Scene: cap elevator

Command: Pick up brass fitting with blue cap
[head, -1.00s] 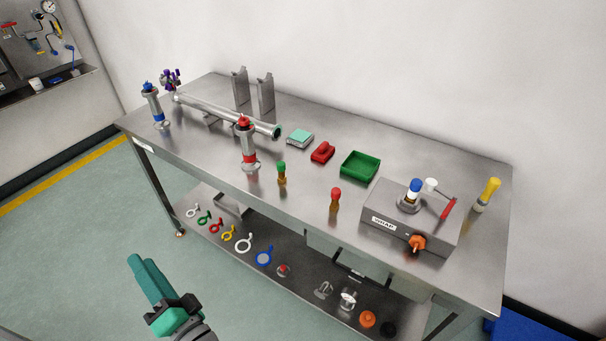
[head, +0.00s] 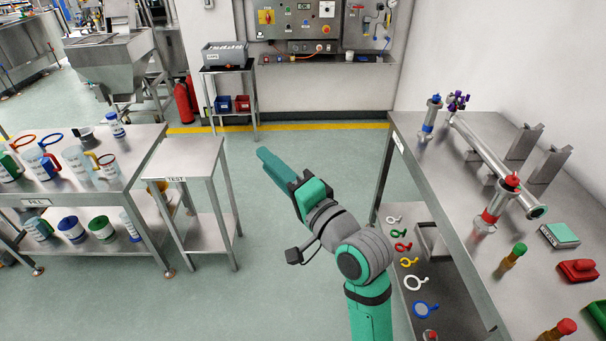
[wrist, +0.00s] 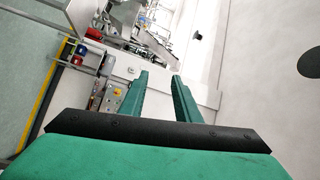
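I see no brass fitting with a blue cap in either current view. A brass fitting with a green cap (head: 513,257) stands upright near the front edge of the right table, and one with a red cap (head: 557,331) is partly cut off at the bottom. A grey cylinder with a blue band and blue top (head: 431,117) stands at that table's far end. My gripper (head: 268,158) is raised over the aisle, left of the table and apart from everything. In the wrist view my gripper (wrist: 160,88) shows two green fingers apart, with nothing between them.
The right steel table (head: 415,150) also holds a long steel pipe (head: 490,160), a red-banded cylinder (head: 494,205) and a small scale (head: 559,236). A small TEST table (head: 190,158) and a FILL table (head: 90,190) stand left. The floor between is clear.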

